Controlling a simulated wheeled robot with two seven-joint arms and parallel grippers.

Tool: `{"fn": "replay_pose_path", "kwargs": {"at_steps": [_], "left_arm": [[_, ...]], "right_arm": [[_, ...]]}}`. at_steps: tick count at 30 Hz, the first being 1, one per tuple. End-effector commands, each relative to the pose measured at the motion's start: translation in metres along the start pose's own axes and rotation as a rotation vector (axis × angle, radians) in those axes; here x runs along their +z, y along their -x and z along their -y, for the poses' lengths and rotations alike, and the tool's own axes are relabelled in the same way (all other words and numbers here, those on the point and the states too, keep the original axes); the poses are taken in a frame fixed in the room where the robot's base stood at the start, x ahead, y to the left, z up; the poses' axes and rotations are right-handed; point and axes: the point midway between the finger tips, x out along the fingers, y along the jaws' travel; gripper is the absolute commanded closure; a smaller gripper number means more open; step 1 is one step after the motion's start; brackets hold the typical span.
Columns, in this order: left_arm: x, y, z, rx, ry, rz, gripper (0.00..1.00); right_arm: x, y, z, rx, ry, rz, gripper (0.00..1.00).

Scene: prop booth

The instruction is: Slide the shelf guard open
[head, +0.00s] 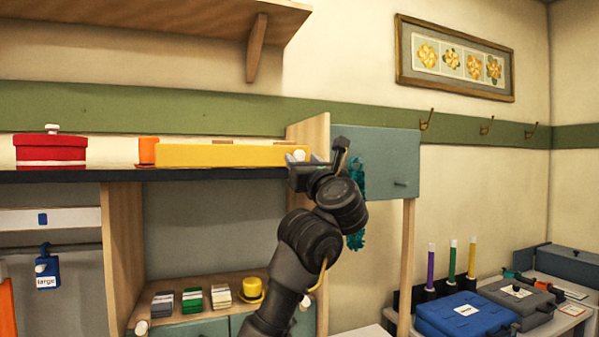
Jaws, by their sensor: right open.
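The shelf guard appears to be the long yellow bar (225,156) along the front edge of the dark shelf (80,175). A white round knob (299,155) shows at its right end. My right gripper (318,162) is at that end, open, with its fingers close to the knob. I cannot tell whether it touches the knob. The gripper hides the far right end of the bar and part of the wooden side panel. My left gripper is not in view.
A red lidded box (50,150) and an orange cylinder (149,150) stand on the shelf, left of and behind the bar's left end. A grey-blue panel (385,160) is just right of my gripper. Small boxes and a yellow hat (252,288) sit lower down.

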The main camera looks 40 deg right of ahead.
Motion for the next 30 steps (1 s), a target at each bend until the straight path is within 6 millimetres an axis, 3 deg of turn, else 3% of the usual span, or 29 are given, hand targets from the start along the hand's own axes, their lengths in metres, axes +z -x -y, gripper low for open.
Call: {"fn": "replay_pose_path", "kwargs": {"at_steps": [6, 17, 28, 30], "left_arm": [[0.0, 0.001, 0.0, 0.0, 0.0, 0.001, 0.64], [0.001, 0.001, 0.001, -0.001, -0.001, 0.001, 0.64], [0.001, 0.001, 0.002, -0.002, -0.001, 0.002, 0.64], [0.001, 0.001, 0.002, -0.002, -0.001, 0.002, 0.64]], "right_arm": [[0.001, -0.023, 0.001, -0.002, 0.001, -0.001, 0.53], [0.001, -0.028, 0.0, 0.0, 0.003, 0.0, 0.53], [0.001, -0.028, 0.0, -0.001, 0.004, 0.0, 0.98], [0.0, -0.028, 0.0, -0.001, 0.003, 0.0, 1.0]]}}
